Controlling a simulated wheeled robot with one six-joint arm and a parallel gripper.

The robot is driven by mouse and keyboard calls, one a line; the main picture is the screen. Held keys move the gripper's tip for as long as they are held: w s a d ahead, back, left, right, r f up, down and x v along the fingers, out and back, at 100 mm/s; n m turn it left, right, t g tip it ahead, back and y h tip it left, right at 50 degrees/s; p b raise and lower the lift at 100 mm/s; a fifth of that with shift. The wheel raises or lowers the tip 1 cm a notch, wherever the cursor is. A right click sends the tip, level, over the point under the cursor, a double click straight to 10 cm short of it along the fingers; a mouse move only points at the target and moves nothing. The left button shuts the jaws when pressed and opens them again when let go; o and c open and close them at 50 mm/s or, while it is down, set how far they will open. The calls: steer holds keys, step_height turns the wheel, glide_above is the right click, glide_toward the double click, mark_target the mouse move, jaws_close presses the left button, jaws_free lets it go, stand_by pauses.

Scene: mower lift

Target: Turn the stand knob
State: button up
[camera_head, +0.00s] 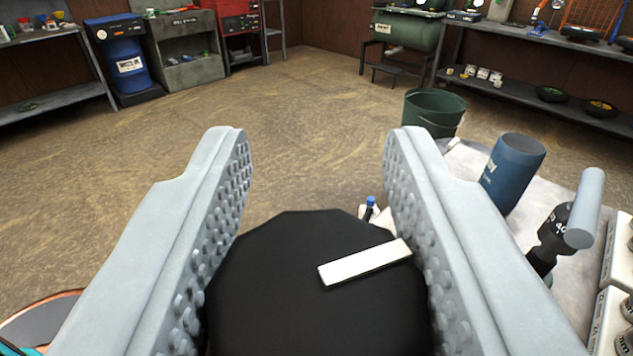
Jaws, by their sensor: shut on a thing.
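The stand knob (290,265) is a large black, many-sided disc with a white bar mark (365,262) on its face, slanting up to the right. It fills the bottom middle of the view. My gripper (317,150) has two grey fingers with dimpled inner pads, one on each side of the knob. The gripper is shut on the knob, its pads against the knob's left and right sides. The finger tips reach past the knob. The knob's lower edge is cut off by the frame, and the stand beneath is hidden.
A light table at right holds a blue cylinder (512,172), a dark bottle with a grey-blue cylinder (585,208) and white boxes (618,262). A green bucket (433,113) stands behind. Shelves and a blue barrel (124,65) line the far walls. The floor (300,100) ahead is clear.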

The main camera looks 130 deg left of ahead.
mark_target(316, 211)
steer(key=shift+n+g+h, duration=0.3)
steer(key=shift+g, duration=0.1)
steer(key=o, duration=1)
step_height(316, 211, up, 10)
stand_by(0.4)
